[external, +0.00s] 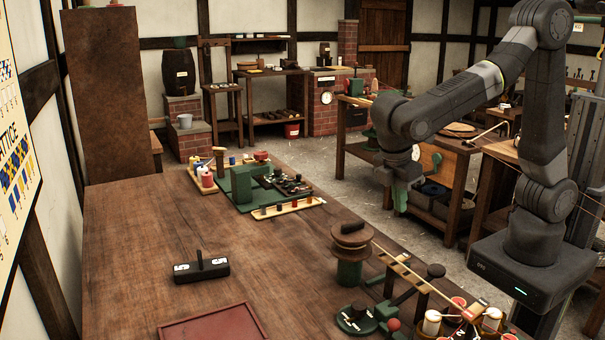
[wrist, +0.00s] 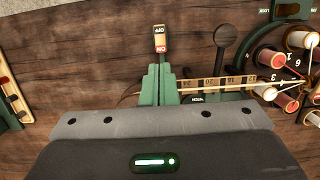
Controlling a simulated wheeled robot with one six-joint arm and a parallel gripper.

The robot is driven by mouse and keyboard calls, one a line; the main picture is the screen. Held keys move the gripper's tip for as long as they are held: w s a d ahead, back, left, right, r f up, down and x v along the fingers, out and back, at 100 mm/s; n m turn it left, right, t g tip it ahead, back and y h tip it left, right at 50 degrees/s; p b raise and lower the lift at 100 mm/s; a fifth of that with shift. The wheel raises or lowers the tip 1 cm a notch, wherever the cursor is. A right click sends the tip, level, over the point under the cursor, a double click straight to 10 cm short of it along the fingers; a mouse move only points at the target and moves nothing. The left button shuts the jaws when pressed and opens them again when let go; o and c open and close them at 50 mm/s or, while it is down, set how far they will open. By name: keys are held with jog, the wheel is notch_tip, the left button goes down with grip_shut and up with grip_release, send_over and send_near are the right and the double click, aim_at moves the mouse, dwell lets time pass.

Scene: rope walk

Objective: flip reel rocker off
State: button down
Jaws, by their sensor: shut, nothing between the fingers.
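I cannot tell which half is pressed. My gripper (wrist: 160,68) is shut and empty, its green fingertips just below the red ON end in the picture; I cannot tell whether they touch it. In the external view my gripper (external: 401,205) hangs pointing down from the arm, near the bench's right side. I cannot make the rocker out surely in the external view.
A numbered wooden bar (wrist: 225,83) and a black round knob (wrist: 225,36) lie right of the fingers, with a spool wheel (wrist: 258,62) beyond. In the external view, a wooden reel (external: 352,240) and a black box with a lever (external: 201,268) stand on the bench (external: 140,225).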

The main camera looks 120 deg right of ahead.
aim_at(406, 256)
dwell(0.4)
jog(key=x, duration=1.4)
jog(key=shift+s, duration=0.1)
jog(key=shift+s+f+t+b, duration=0.45)
jog(key=shift+f+t+b, duration=0.15)
jog(key=shift+b, duration=0.55)
jog(key=shift+s+a+t+b, duration=0.15)
jog(key=shift+t+b, duration=0.15)
jog(key=shift+b, duration=0.25)
jog(key=shift+s+r, duration=0.1)
jog(key=shift+r, duration=0.05)
